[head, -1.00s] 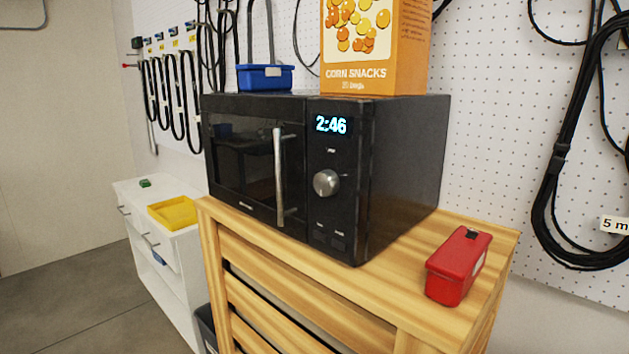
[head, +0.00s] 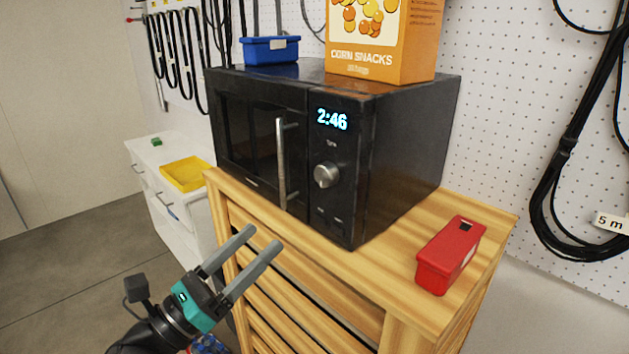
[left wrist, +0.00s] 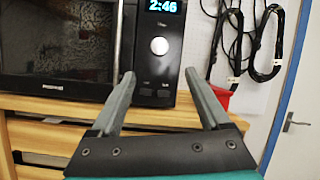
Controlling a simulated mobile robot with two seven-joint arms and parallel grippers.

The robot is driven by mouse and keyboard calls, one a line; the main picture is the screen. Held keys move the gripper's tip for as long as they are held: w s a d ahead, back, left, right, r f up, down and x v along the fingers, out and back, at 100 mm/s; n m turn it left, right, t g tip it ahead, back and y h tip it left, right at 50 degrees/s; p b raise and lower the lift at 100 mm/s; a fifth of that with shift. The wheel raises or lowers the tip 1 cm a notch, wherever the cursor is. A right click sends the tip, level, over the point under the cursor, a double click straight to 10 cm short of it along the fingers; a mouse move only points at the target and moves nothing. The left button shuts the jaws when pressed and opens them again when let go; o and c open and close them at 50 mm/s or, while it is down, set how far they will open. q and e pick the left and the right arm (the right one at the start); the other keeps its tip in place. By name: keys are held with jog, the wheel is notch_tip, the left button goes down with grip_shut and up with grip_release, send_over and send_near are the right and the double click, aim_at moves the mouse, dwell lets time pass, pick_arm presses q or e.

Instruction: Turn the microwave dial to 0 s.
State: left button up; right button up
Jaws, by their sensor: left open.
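The black microwave (head: 400,150) stands on a wooden cabinet, its door shut. Its round silver dial (head: 327,175) is on the front panel, below a lit display (head: 332,119) that reads 2:46. My left gripper (head: 263,237) is open and empty, in front of the cabinet, below and to the left of the dial. In the left wrist view the dial (left wrist: 160,46) shows beyond and above the two fingers (left wrist: 158,80), roughly between them, with a gap. My right gripper does not show.
The vertical door handle (head: 281,165) sticks out just left of the dial. A red box (head: 449,256) lies on the cabinet top (head: 385,244), right of the microwave. A snack box (head: 420,45) and a blue bin (head: 270,50) stand on the microwave. A yellow tray (head: 187,174) is at left.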

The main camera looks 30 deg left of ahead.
aim_at(322, 180)
pick_arm(q)
jog(key=p+x, duration=0.5)
jog(key=x, duration=0.8)
jog(key=shift+w+d+r, duration=0.1)
jog(key=shift+w, duration=0.3)
grip_shut()
